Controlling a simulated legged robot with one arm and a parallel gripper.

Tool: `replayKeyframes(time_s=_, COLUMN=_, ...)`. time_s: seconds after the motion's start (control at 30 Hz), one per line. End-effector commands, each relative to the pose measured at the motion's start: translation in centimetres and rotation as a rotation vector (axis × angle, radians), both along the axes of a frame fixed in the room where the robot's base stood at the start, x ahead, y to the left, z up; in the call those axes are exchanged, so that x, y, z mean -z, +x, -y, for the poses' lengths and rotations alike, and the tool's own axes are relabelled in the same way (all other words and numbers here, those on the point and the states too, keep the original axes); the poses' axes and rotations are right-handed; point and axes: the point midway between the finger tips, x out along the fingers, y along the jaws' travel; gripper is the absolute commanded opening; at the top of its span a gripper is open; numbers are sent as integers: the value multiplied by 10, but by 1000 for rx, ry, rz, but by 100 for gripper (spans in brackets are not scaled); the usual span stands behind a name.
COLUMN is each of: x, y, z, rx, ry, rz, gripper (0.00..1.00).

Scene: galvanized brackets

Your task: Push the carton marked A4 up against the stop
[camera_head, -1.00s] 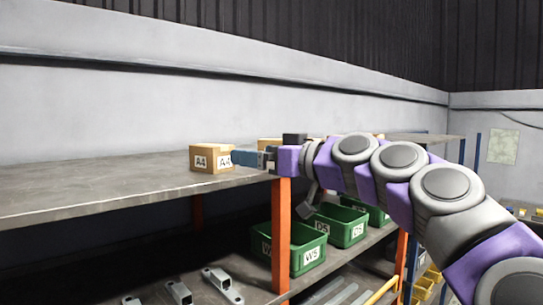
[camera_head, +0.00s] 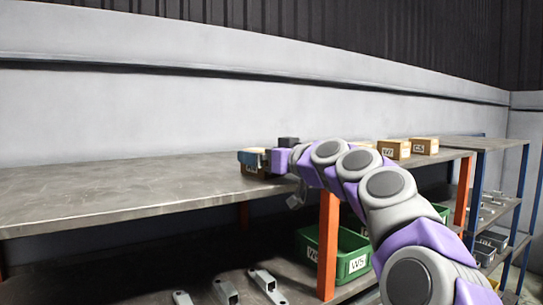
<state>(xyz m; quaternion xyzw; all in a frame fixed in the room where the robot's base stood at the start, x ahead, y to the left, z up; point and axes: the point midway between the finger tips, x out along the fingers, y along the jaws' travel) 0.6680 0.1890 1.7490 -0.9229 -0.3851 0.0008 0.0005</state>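A small brown carton (camera_head: 254,172) stands on the grey upper shelf board (camera_head: 120,190). Most of it is hidden by my gripper, and its marking cannot be read now; the earlier view showed A4 on it. My gripper (camera_head: 250,158), with blue fingers, reaches in from the right and overlaps the carton in the picture. I cannot tell whether it touches the carton or whether its fingers are open. I cannot make out a stop.
Cartons (camera_head: 395,149) and (camera_head: 425,146) stand farther right on the shelf, with another partly behind my arm. Orange posts (camera_head: 328,245) hold the shelf. Below are a green bin (camera_head: 352,258) and metal brackets (camera_head: 226,291). The shelf to the left is clear.

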Motion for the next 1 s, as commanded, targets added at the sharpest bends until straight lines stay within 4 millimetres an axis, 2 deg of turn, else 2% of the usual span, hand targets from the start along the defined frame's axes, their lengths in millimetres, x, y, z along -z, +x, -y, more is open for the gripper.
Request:
replayKeyframes(time_s=0.37, x=0, y=1, z=-2, rx=0, ry=0, rz=0, gripper=98)
replayKeyframes(time_s=1.0, x=0, y=1, z=-2, rx=0, ry=-1, rz=1, gripper=37)
